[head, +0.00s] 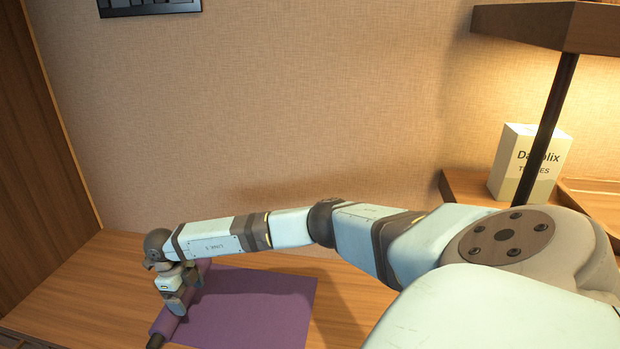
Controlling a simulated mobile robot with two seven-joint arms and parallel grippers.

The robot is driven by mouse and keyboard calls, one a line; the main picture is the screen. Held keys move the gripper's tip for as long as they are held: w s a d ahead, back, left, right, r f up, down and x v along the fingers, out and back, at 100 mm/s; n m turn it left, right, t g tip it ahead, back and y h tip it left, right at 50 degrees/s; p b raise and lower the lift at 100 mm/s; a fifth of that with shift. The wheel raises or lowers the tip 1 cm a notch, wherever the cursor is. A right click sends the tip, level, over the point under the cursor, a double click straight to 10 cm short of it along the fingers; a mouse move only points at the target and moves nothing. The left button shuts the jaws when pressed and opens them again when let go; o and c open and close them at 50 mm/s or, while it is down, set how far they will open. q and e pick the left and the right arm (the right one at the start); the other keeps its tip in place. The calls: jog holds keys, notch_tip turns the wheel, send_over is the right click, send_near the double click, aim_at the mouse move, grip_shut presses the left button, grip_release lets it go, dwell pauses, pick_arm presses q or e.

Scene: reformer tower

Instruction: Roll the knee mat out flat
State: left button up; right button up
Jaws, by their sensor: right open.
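The purple knee mat (250,305) lies on the wooden surface, with a flat stretch on the right. My left gripper is not in view.
The wooden surface (75,290) is bare to the left of the roll, up to a wood panel (35,130). A fabric wall (270,110) stands behind. At the right, a white tissue box (515,165) stands on a shelf (465,187) beside a dark post (545,130).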

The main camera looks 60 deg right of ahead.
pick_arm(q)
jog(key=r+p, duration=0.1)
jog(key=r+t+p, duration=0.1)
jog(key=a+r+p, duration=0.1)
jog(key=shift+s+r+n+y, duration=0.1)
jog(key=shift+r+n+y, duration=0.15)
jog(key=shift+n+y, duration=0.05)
pick_arm(e)
jog(key=v, duration=0.3)
jog(key=s+v, duration=0.1)
jog(key=v, duration=0.1)
jog(key=shift+d+r, duration=0.15)
jog(key=shift+r, duration=0.05)
